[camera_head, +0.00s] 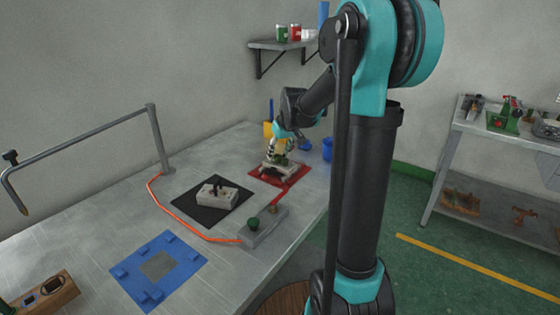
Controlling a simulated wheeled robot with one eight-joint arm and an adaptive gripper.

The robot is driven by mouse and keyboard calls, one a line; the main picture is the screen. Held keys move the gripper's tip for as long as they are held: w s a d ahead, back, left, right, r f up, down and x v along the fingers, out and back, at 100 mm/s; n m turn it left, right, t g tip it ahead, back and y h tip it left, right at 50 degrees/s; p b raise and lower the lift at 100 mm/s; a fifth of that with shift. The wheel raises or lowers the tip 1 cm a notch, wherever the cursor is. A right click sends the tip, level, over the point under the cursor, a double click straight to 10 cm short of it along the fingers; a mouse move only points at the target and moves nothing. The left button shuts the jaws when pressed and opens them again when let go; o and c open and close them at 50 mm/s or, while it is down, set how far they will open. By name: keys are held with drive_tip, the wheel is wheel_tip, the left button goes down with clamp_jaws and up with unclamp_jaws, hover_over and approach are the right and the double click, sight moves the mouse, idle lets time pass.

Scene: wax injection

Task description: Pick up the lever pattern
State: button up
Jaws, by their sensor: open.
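My gripper (279,155) is at the far end of the workbench, small in the view, pointing down over a pale stand-like thing (266,170) on a red mat (296,179). The jaws are open. A small greenish piece shows at the fingertips, but I cannot tell its shape or whether the fingers touch it. I cannot make out for certain which thing is the lever pattern.
A blue fixture mat (190,262) and a wooden block (52,291) lie nearer. A metal post arm (157,140) rises behind. A blue cup (328,149) stands right of my gripper.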

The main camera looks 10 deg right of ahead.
drive_tip(key=shift+x, duration=0.8)
drive_tip(key=c, duration=1.1)
drive_tip(key=shift+o, duration=0.2)
drive_tip(key=shift+r, duration=0.15)
